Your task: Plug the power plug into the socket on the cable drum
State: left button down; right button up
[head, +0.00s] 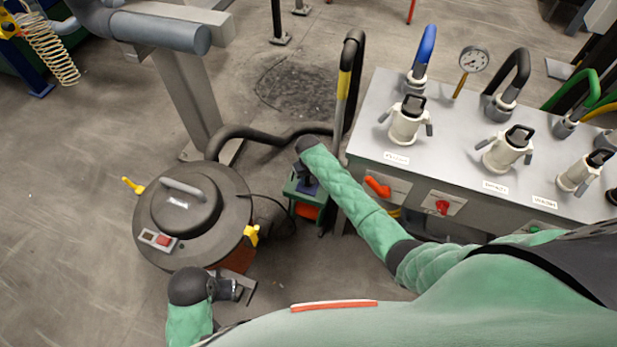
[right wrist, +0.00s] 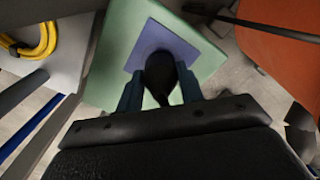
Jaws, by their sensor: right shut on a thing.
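The cable drum (head: 309,212) stands on the floor beside the grey cabinet, with a green frame and an orange part. In the right wrist view its green top (right wrist: 112,72) carries a square purple socket plate (right wrist: 198,57). My right gripper (head: 308,184) is over the drum, shut on the black power plug (right wrist: 160,72). The plug is in front of the plate and covers its middle; I cannot tell whether it is in the socket. The socket opening is hidden. My left gripper (head: 230,290) is low beside the round machine; its jaw state is unclear.
A round dark machine (head: 160,215) with yellow latches stands left of the drum. A black cable (head: 270,197) runs between them. A thick black hose (head: 262,132) lies behind. The grey cabinet (head: 365,145) with valves and hoses is close on the right.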

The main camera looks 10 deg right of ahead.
dwell(0.3)
dwell(0.4)
jog(key=shift+s+p, duration=0.1)
jog(key=shift+p, duration=0.35)
jog(key=shift+p, duration=0.75)
dwell(1.2)
jog(key=shift+f, duration=0.6)
dwell(0.6)
jog(key=o, duration=1)
